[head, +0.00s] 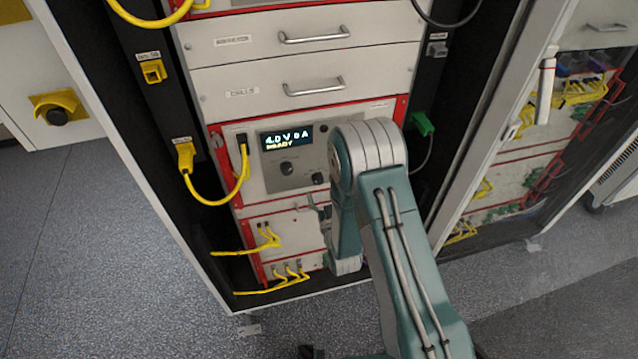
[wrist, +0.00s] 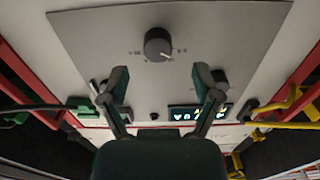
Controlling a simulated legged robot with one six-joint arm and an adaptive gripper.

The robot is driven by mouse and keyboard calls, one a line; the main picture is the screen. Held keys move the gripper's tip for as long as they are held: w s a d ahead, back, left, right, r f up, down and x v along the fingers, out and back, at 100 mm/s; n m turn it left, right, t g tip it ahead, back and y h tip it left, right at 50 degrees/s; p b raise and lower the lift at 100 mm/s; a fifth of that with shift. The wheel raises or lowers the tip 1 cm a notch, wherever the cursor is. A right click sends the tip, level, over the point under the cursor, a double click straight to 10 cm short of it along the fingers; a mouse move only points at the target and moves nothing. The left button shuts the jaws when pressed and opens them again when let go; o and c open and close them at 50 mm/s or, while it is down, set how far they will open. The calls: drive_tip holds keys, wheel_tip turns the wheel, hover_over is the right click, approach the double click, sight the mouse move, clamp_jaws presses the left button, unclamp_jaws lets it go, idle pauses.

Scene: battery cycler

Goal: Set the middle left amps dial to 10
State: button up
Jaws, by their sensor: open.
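A light cycler panel (head: 268,180) in the rack has a lit display (head: 286,137) that seems to read 4.0 V, 0 A, READY. Below it are a black dial (head: 287,168) and another dark dial (head: 318,178). In the wrist view a round black dial (wrist: 158,42) with a pale pointer line stands ahead of my gripper (wrist: 160,82), centred between the fingers and apart from them. My gripper is open and empty. My arm hides the panel's right part in the head view.
A yellow cable (head: 222,200) loops at the panel's left, and more yellow cables (head: 270,240) hang from the modules below. Red rails (head: 214,150) edge the panel. Drawers with handles (head: 313,87) are above. A green connector (head: 422,124) is at the right.

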sight(319, 182)
drive_tip(key=shift+x, duration=2.15)
drive_tip(key=shift+d, duration=0.1)
clamp_jaws()
